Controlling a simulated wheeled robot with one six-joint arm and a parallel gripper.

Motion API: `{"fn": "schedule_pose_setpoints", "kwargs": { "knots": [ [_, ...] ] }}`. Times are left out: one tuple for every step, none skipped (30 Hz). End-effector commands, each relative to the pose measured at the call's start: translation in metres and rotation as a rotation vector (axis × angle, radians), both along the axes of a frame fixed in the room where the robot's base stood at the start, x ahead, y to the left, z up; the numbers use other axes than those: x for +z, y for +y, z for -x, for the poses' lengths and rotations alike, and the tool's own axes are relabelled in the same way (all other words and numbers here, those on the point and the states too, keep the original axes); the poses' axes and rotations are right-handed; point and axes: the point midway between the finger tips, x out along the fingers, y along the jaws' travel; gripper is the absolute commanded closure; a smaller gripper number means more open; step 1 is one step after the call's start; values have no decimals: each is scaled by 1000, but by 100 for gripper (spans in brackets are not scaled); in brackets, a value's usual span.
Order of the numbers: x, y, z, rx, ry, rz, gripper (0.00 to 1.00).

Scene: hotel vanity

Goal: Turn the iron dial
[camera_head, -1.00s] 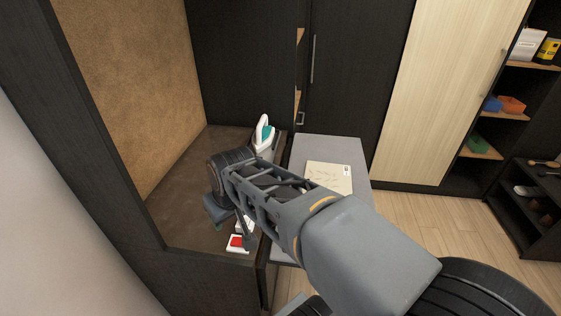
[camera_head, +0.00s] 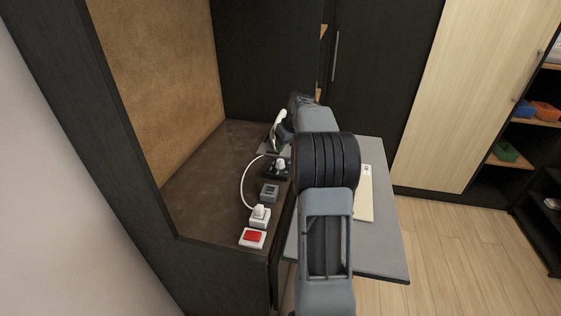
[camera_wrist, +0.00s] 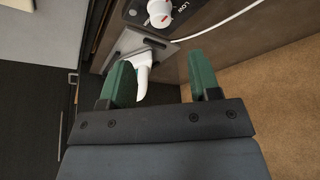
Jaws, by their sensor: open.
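The iron dial is a white knob (camera_wrist: 158,12) with a red mark, on a dark panel lettered LOW at the top of the wrist view. In the head view the dial (camera_head: 281,164) stands on a small dark base on the brown counter. The white iron (camera_head: 276,130) is just behind it; its white body (camera_wrist: 143,72) also shows between my fingers in the wrist view. My gripper (camera_wrist: 160,62) is open, its green fingers apart, with the dial beyond the fingertips. In the head view my arm partly hides the iron and most of my gripper.
A white cord (camera_head: 243,185) curves across the counter. A grey box (camera_head: 269,192), a white socket with plug (camera_head: 260,216) and a red switch (camera_head: 253,237) line its front edge. A grey board (camera_head: 385,250) with a cream sheet (camera_head: 364,200) is at right.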

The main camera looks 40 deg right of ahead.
Motion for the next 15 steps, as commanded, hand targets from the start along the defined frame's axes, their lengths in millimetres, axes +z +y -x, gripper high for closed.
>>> {"fn": "schedule_pose_setpoints", "kwargs": {
  "knots": [
    [-11,1,-4,2,3,-2,43],
    [-16,1,-6,2,4,-3,43],
    [-24,1,-9,2,4,-2,43],
    [-29,1,-12,2,4,-2,43],
    [-35,0,-14,2,5,-3,43],
    [-42,0,-17,2,4,-2,43],
    [-47,0,-19,2,4,-2,43],
    [-52,0,-21,2,4,-2,43],
    [-58,0,-24,1,3,-1,43],
    [-62,0,-25,2,4,-2,43],
    [-66,0,-27,2,3,-2,43],
    [-71,0,-29,1,2,-1,43],
    [-75,0,-31,1,3,-1,43],
    [-78,0,-32,2,3,-2,43],
    [-82,0,-34,1,2,-1,43]
  ]
}}
